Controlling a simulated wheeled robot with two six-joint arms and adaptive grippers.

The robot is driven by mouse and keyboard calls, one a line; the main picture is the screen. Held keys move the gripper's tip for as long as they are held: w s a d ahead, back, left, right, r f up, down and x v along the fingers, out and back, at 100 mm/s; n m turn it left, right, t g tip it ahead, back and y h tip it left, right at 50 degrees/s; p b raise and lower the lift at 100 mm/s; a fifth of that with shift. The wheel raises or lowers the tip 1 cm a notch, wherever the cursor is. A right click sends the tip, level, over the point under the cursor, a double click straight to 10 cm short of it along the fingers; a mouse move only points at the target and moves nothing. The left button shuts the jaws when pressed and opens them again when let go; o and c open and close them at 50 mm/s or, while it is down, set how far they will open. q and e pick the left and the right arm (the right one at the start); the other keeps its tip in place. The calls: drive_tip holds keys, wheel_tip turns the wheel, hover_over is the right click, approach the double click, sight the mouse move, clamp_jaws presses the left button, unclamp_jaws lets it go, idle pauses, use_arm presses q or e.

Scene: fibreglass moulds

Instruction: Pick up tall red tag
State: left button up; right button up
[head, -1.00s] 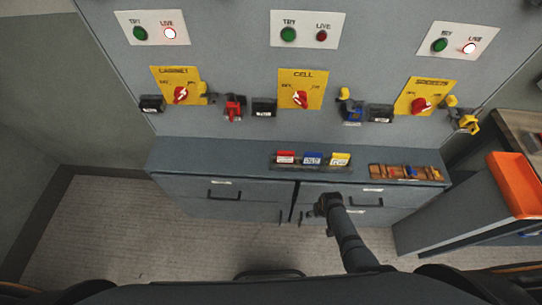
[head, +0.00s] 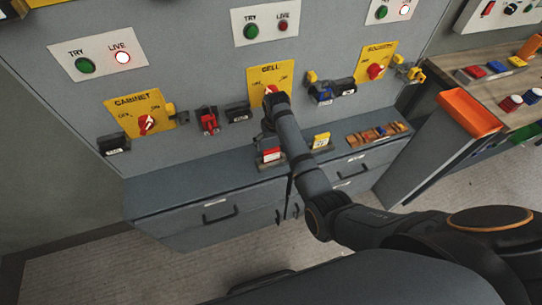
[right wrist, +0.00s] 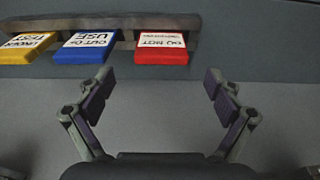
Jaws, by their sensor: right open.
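The red tag (head: 271,155) stands in a small rack on the grey ledge below the CELL switch. In the right wrist view the red tag (right wrist: 161,48) has a white label starting "DO NOT" and stands at the right end of the row. My right gripper (head: 268,128) is above the rack in the head view, partly hidden by its own wrist. In the right wrist view the right gripper (right wrist: 157,82) is open and empty. Its fingers are apart from the tags, with the red tag beyond the gap, right of the blue one. My left gripper is not in view.
A blue tag (right wrist: 86,47) and a yellow tag (right wrist: 27,47) share the rack. A wooden tray (head: 377,134) of small parts lies to the right on the ledge. The upright panel behind carries switches, padlocks and a red lockout piece (head: 208,121). An orange bin (head: 470,112) stands at right.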

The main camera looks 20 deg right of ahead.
sight(272, 149)
drive_tip(key=f, duration=0.5)
drive_tip(key=shift+w+a+f, duration=0.1)
drive_tip(key=shift+w+f, duration=0.1)
drive_tip(key=shift+f, duration=0.1)
drive_tip(key=c, duration=1)
